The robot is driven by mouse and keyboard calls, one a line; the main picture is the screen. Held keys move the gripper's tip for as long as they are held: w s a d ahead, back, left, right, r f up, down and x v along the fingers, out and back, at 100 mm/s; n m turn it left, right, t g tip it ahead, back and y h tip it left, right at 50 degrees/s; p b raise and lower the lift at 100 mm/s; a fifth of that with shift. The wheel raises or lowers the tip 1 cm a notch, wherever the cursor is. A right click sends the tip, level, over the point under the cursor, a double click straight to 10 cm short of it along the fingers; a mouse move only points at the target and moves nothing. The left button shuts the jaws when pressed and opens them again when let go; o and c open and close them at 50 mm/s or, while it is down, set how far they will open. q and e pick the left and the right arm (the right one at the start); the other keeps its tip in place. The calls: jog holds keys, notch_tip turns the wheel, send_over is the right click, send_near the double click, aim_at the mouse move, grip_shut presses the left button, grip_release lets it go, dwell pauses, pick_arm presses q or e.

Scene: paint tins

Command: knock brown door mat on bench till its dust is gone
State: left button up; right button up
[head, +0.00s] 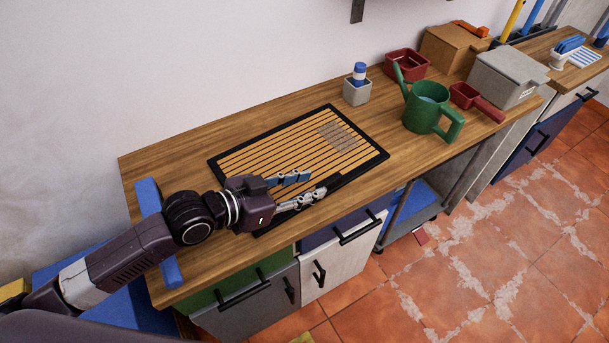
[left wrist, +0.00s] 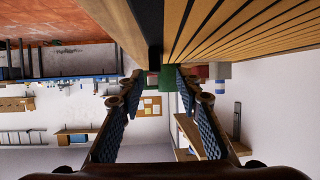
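The door mat (head: 275,151) lies flat on the wooden bench (head: 185,150). It has tan-brown slats and a black border. A grey speckled dust patch (head: 338,136) covers part of its far right area. My left gripper (head: 314,182) is at the mat's front edge, with its fingers spread apart and one finger over the slats. In the left wrist view the mat (left wrist: 240,30) fills the top right, and my open left gripper (left wrist: 160,82) shows nothing clearly pinched between its fingers. I cannot tell whether it touches the mat. My right gripper is not in view.
A green watering can (head: 428,108), a grey pot (head: 357,92) with a blue-and-white item, a red tray (head: 406,64), a red scoop (head: 475,100) and a grey box (head: 506,78) stand right of the mat. The bench behind the mat is mostly clear.

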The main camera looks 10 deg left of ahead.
aim_at(325, 182)
pick_arm(q)
jog(key=x, duration=0.4)
jog(key=shift+d, duration=0.5)
jog(key=shift+x, duration=0.75)
jog(key=shift+f, duration=0.1)
jog(key=c, duration=0.8)
grip_shut()
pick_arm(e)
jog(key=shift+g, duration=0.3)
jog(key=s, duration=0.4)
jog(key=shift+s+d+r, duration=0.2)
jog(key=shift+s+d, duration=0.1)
